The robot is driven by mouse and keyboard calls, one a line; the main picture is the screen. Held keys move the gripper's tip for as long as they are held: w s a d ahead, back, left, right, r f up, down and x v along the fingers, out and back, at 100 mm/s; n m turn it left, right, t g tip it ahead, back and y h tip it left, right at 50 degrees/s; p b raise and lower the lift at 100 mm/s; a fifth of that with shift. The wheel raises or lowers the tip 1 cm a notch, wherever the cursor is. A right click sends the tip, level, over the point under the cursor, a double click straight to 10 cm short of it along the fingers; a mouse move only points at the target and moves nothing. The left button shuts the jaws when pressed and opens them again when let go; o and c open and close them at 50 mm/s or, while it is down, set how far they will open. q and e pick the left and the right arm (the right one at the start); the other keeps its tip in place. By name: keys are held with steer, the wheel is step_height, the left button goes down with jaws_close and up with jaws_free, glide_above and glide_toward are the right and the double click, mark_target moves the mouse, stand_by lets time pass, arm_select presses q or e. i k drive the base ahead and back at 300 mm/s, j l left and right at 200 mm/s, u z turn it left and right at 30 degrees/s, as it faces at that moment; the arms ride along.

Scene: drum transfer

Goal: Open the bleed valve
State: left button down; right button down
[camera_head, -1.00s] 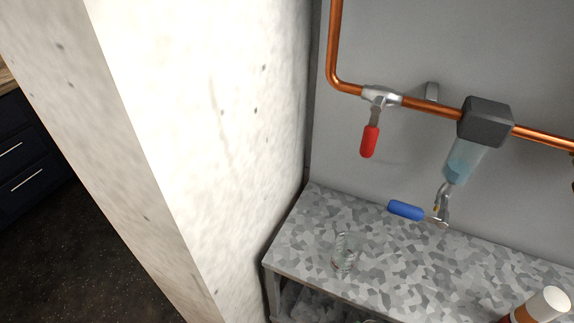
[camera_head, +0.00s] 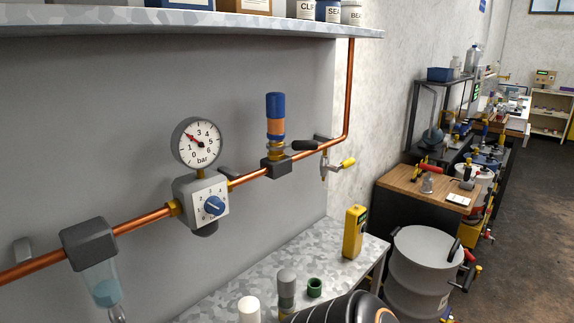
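A copper pipe (camera_head: 130,224) runs along the grey wall panel. Near its right end is a small valve fitting (camera_head: 325,167) with a yellow handle (camera_head: 348,162) pointing right. A black lever (camera_head: 303,146) lies along the pipe just left of it. No label shows which of these is the bleed valve. At the lower left, a filter with a grey head (camera_head: 88,244) and clear bluish bowl (camera_head: 104,290) hangs from the pipe; its outlet is cut off by the frame edge.
A pressure gauge (camera_head: 198,143) sits above a regulator with a blue knob (camera_head: 214,205). A blue and orange cylinder (camera_head: 275,118) stands on the pipe. On the speckled bench (camera_head: 262,276) are a yellow device (camera_head: 353,232) and green ring (camera_head: 314,287). A grey drum (camera_head: 425,270) stands right.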

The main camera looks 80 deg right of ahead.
mark_target(344, 164)
steer(key=z, duration=2.75)
steer(key=i+l+u, duration=0.1)
steer(key=u, duration=0.25)
steer(key=i+l+u, duration=0.1)
steer(key=u, duration=0.3)
steer(key=l+u, duration=0.35)
steer(key=i+l+u, duration=0.25)
steer(key=l, duration=0.15)
steer(key=l+u, duration=0.2)
steer(key=l, duration=0.2)
steer(key=l+u, duration=0.15)
steer(key=l, duration=0.75)
steer(key=i, duration=0.05)
